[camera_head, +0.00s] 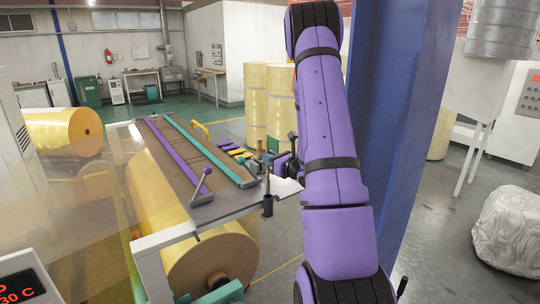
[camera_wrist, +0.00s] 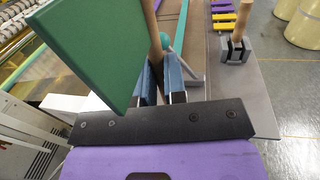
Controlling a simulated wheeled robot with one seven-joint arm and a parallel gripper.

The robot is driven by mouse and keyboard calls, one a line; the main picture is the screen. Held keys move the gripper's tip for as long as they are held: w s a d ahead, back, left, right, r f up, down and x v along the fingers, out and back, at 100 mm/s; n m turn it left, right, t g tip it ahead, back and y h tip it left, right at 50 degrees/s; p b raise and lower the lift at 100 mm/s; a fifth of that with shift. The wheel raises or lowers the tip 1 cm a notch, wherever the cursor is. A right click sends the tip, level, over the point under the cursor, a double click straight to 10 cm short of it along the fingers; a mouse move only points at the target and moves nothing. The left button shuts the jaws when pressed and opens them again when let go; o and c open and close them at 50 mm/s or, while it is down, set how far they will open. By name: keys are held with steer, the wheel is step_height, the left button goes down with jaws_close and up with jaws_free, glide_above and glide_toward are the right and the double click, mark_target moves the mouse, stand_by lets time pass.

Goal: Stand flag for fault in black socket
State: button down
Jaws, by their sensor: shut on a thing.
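My gripper (camera_wrist: 160,85) is shut on the wooden stick of a flag in the wrist view. The flag's green panel (camera_wrist: 88,50) fills the upper left of that view. The stick's lower end is hidden behind the fingers. In the head view my gripper (camera_head: 283,167) is at the right edge of the work table, small and partly hidden by my arm. A black socket (camera_head: 268,206) shows at that table edge, close below my gripper. I cannot tell whether the stick touches it.
A dark block (camera_wrist: 236,50) holds another wooden stick (camera_wrist: 243,18) upright. The grey table (camera_head: 190,160) bears a purple bar, a green bar, a purple-knobbed lever (camera_head: 203,183) and several coloured strips. A yellow roll (camera_head: 215,262) hangs below. A blue column (camera_head: 388,130) stands at right.

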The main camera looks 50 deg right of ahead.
steer(key=shift+f, duration=2.9)
steer(key=c, duration=1.1)
jaws_free()
steer(key=shift+s, duration=0.1)
steer(key=s, duration=1)
steer(key=shift+s+a, duration=0.2)
steer(key=shift+s, duration=0.1)
steer(key=shift+f, duration=0.1)
